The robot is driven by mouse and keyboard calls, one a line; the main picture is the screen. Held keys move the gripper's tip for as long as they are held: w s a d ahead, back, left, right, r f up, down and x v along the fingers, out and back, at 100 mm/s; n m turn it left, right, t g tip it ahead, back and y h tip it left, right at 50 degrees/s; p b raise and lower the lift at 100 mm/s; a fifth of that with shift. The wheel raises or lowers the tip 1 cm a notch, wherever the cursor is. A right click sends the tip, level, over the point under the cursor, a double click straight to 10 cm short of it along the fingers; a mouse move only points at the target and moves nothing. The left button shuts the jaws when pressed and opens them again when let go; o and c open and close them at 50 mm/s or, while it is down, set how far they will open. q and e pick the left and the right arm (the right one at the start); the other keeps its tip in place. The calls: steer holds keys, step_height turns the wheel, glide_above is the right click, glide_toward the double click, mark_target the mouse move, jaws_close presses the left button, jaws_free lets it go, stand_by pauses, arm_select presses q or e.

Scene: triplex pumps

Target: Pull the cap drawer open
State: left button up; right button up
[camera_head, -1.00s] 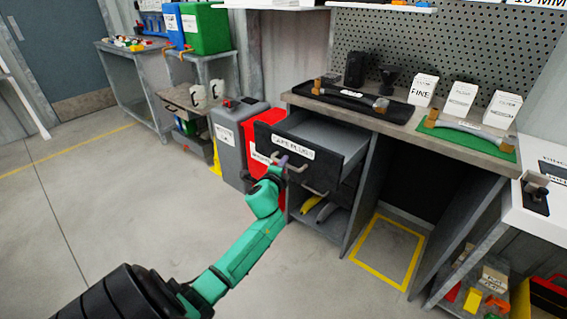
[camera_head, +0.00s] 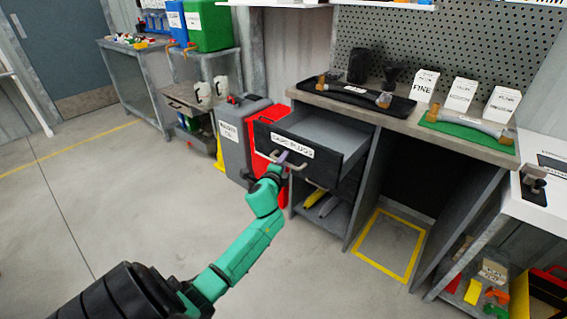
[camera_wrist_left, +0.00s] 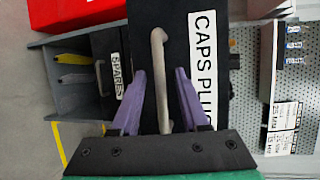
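The cap drawer (camera_head: 262,137), dark with a white "CAPS PLUGS" label, stands partly open at the left end of the workbench; its grey inside shows from above. My left gripper (camera_head: 283,159) is at its pale bar handle (camera_head: 298,165). In the left wrist view, the purple fingers of my left gripper (camera_wrist_left: 160,72) stand one on each side of the handle (camera_wrist_left: 159,50). Narrow dark strips show beside the bar, but the drawer moves with the gripper, so I take it as shut on the handle. My right gripper is not in view.
Below the drawer, a "SPARES" drawer (camera_wrist_left: 113,75) and an open shelf (camera_head: 330,222) show. A grey bin (camera_head: 233,135) and a red bin (camera_head: 262,165) stand close to its left. The floor in front (camera_head: 130,200) is clear.

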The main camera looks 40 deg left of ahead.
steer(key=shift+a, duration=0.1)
arm_select(q)
steer(key=p+v, duration=0.1)
steer(key=v, duration=1.3)
steer(key=shift+s+p, duration=0.25)
steer(key=shift+p, duration=0.05)
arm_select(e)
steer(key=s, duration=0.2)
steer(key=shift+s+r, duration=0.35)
arm_select(q)
steer(key=shift+d+r, duration=0.1)
steer(key=shift+r, duration=0.05)
